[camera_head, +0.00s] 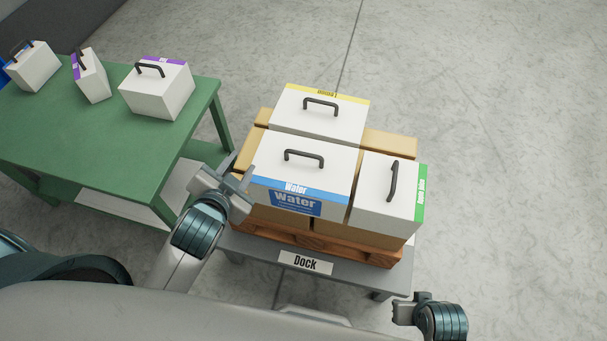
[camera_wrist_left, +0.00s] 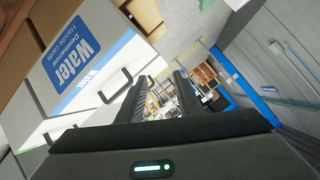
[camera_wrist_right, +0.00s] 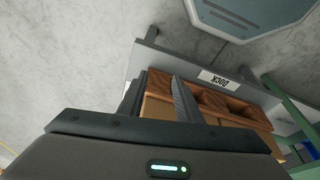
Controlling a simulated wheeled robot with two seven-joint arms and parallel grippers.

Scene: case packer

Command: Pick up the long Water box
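The long Water box (camera_head: 325,176) is white with a blue label on its front edge and a dark handle on top. It sits on cartons on the pallet at the dock; its label also shows in the left wrist view (camera_wrist_left: 82,55). My left gripper (camera_head: 237,168) is open and empty, close to the box's left side and apart from its handle. In the left wrist view the fingers (camera_wrist_left: 158,98) have a gap between them. My right gripper (camera_head: 395,310) is low at the right, away from the box; its fingers are spread in the right wrist view (camera_wrist_right: 155,100).
A yellow-striped box (camera_head: 335,122) stands behind the Water box and a green-striped box (camera_head: 378,205) to its right. The pallet (camera_head: 330,240) rests on the grey dock table (camera_head: 250,246). A green table (camera_head: 90,150) with several white boxes stands left. Floor right is clear.

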